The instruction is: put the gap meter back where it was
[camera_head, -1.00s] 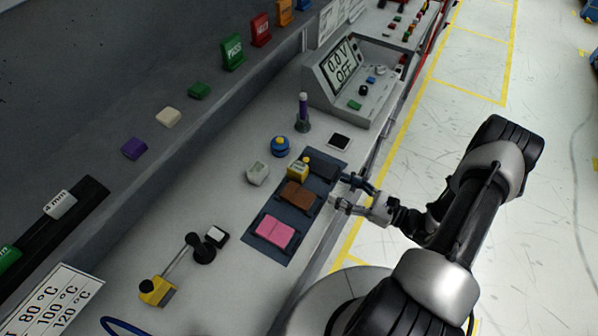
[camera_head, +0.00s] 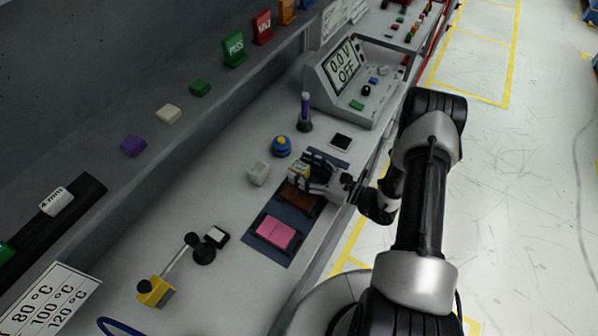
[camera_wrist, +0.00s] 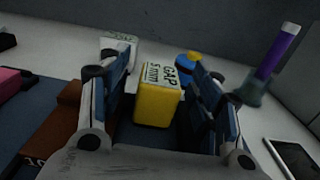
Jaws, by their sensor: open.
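The gap meter is a yellow block (camera_wrist: 158,103) with a pale top marked "GAP 5 mm". In the wrist view it sits between the two fingers of my gripper (camera_wrist: 160,72), which are spread, with visible space on both sides. In the head view the gap meter (camera_head: 297,174) shows at the far part of the dark blue mat (camera_head: 257,248), partly hidden by my gripper (camera_head: 308,170). A brown block (camera_head: 293,197) lies on the mat next to it, partly covered by my gripper.
A pink block (camera_head: 276,232) lies on the mat's near part. A black strip (camera_head: 85,205) with a "4 mm" block (camera_head: 56,201) lies far left.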

